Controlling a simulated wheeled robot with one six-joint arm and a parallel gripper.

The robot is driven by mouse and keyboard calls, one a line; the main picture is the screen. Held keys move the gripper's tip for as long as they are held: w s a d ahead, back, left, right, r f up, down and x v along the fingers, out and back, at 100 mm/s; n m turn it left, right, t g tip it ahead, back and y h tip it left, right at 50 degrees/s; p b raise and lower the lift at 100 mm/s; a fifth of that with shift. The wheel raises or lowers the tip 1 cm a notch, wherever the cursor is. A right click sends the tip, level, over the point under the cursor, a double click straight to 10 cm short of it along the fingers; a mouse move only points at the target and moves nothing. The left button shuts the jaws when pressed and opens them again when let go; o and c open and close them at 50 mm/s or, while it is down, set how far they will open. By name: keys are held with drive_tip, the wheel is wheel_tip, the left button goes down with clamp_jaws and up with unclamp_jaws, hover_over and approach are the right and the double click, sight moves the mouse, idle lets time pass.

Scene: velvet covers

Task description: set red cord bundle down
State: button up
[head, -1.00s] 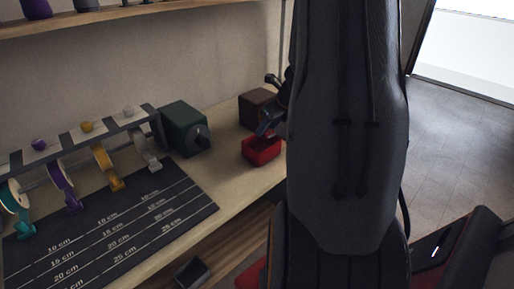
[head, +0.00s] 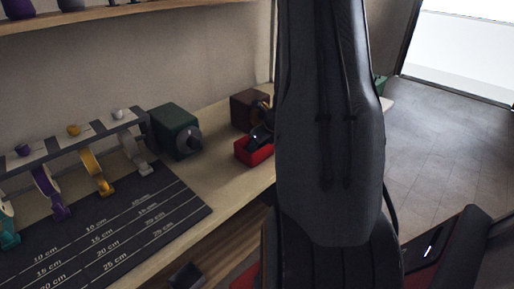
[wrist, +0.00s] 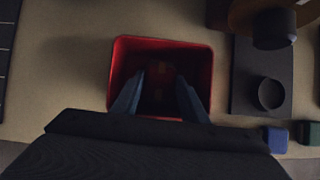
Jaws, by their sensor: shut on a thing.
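A red open-topped box (head: 252,153) stands on the bench and shows from above in the wrist view (wrist: 205,50). My gripper (head: 258,140) is at the box in the head view, partly hidden by my arm. In the wrist view, my gripper's two fingers (wrist: 158,100) point down into the box opening. The red cord bundle (wrist: 159,85) shows only as a dark reddish shape between the fingers, inside the box outline. My gripper is shut on it. Shadow hides whether the bundle touches the box floor.
A dark green machine (head: 175,131) and a brown box (head: 248,109) stand near the red box. A black plate with a round cup (wrist: 270,94), a blue block (wrist: 275,140) and a green block (wrist: 308,133) lie to its right. A ribbon rack and measuring mat (head: 130,225) are left.

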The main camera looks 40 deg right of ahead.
drive_tip(key=shift+f, duration=0.2)
drive_tip(key=o, duration=1)
drive_tip(key=shift+r, duration=0.1)
drive_tip(key=shift+r, duration=0.1)
